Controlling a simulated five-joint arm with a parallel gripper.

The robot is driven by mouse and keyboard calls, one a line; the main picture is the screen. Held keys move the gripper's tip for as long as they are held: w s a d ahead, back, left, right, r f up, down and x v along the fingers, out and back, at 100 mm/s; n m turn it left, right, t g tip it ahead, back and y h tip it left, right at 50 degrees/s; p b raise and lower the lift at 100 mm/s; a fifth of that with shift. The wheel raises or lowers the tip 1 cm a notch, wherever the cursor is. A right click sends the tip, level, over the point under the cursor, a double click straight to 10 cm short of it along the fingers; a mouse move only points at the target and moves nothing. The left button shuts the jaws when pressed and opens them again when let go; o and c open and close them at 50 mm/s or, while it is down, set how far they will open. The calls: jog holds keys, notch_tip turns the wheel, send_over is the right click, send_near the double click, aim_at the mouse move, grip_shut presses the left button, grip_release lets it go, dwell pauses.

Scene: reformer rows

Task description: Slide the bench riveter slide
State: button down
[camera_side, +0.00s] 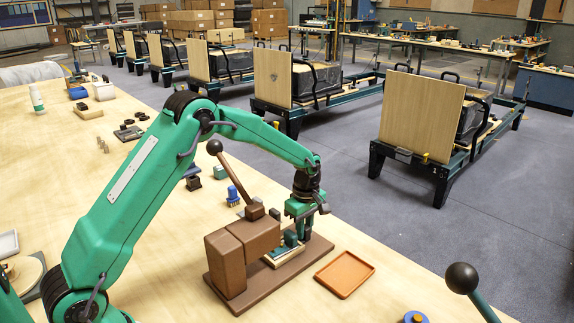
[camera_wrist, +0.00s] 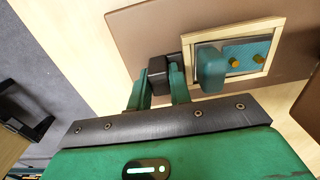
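The bench riveter (camera_side: 226,264) is a brown block body on a flat brown base, with a raised lever ending in a dark ball knob (camera_side: 214,147). Its slide, a teal plate with two gold pins and a rounded teal handle (camera_wrist: 211,68), sits in a cream frame (camera_wrist: 269,66) in the wrist view. In the side view the slide (camera_side: 290,238) is partly hidden by my gripper. My gripper (camera_wrist: 160,88) is low over the base, its two green fingers apart, beside the teal handle. A dark block (camera_wrist: 157,72) shows at the fingertips; I cannot tell whether they touch it.
An orange-brown tray (camera_side: 344,274) lies right of the riveter base. A second ball-topped lever (camera_side: 462,278) and a blue button (camera_side: 415,317) are at the front right. A blue piece (camera_side: 238,192) stands behind the riveter. The table between tray and front lever is clear.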

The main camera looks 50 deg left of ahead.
aim_at(295, 233)
jog(key=shift+s, duration=1.8)
jog(key=c, duration=1.6)
grip_release()
jog(key=shift+o, duration=0.2)
jog(key=shift+r, duration=0.1)
notch_tip(295, 233, up, 7)
jog(key=shift+r, duration=0.35)
jog(key=shift+r, duration=0.1)
